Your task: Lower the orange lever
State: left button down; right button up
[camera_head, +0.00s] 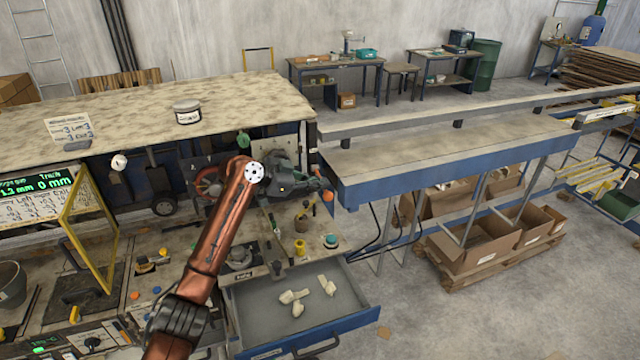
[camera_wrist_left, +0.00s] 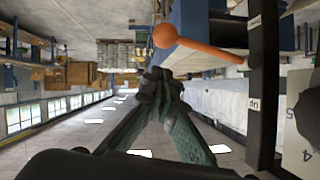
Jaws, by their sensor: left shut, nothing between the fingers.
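The orange lever has a round orange knob (camera_head: 328,196) in the head view, at the right end of the machine beside the blue-sided table. The left wrist view shows its knob (camera_wrist_left: 165,36) and a tapering orange arm running right from it to a dark upright bar. My left gripper (camera_head: 319,184) is shut and empty, its tips just above the knob in the head view. In the left wrist view the closed fingertips (camera_wrist_left: 157,78) lie close to the knob; I cannot tell whether they touch. The lever's arm is mostly hidden in the head view. My right gripper is not in view.
An open grey drawer (camera_head: 255,307) with several pale pieces sticks out below. A yellow frame (camera_head: 108,228) stands at the left. A blue-sided table (camera_head: 430,165) stands to the right. A yellow cylinder (camera_head: 300,247) stands on the work surface near the gripper.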

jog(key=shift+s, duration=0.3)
